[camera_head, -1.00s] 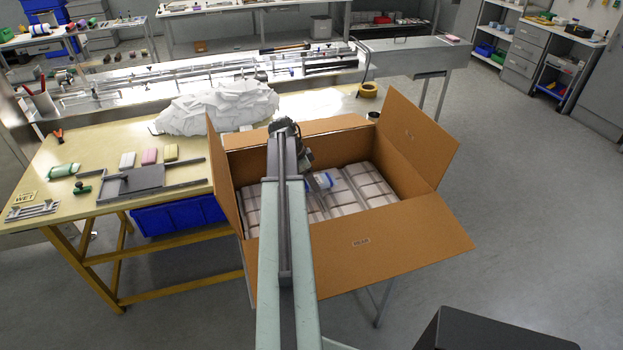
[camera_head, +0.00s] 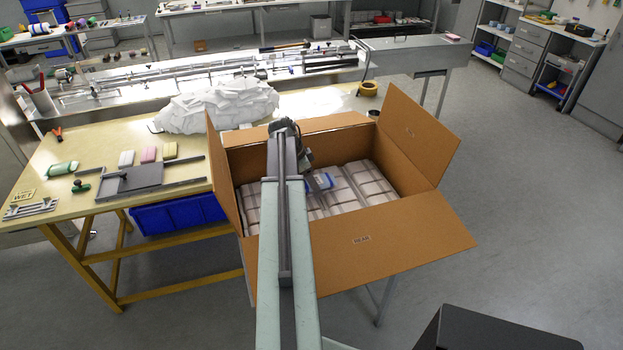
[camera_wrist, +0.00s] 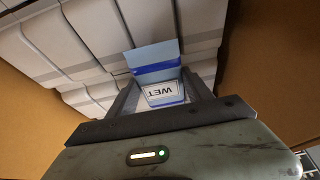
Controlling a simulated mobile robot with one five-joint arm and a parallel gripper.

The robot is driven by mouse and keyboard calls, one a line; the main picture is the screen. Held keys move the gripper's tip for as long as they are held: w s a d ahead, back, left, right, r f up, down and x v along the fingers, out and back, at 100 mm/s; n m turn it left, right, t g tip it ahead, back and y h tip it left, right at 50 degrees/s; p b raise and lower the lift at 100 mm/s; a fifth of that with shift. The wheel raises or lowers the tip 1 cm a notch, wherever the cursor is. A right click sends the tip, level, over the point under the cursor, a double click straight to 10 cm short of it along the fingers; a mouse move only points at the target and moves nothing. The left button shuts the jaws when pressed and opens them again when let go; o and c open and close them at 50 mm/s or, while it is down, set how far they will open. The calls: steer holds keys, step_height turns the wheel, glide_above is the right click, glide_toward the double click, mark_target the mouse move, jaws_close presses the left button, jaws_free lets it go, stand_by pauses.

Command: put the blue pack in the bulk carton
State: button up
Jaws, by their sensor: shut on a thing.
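The bulk carton (camera_head: 365,248) is a brown open box with its flaps spread. Rows of pale packs (camera_head: 352,189) lie inside it. In the head view the blue pack (camera_head: 321,181) shows low in the carton, over the pale packs, partly hidden by my gripper. I cannot tell whether it touches the packs beneath. The carton wall (camera_wrist: 268,90) shows at the right in the wrist view.
A yellow-topped table (camera_head: 105,140) stands left of the carton, with green, white, pink and yellow packs and a grey fixture on it. A heap of white wrappers (camera_head: 220,105) lies behind the carton. A blue bin (camera_head: 178,216) hangs under the table.

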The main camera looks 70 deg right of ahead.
steer(key=shift+f+b, duration=0.7)
steer(key=shift+f, duration=0.1)
steer(key=shift+f, duration=0.1)
steer(key=o, duration=1.4)
steer(key=o, duration=0.3)
steer(key=shift+o, duration=0.2)
step_height(320, 180, up, 8)
steer(key=p, duration=0.8)
steer(key=shift+s, duration=0.1)
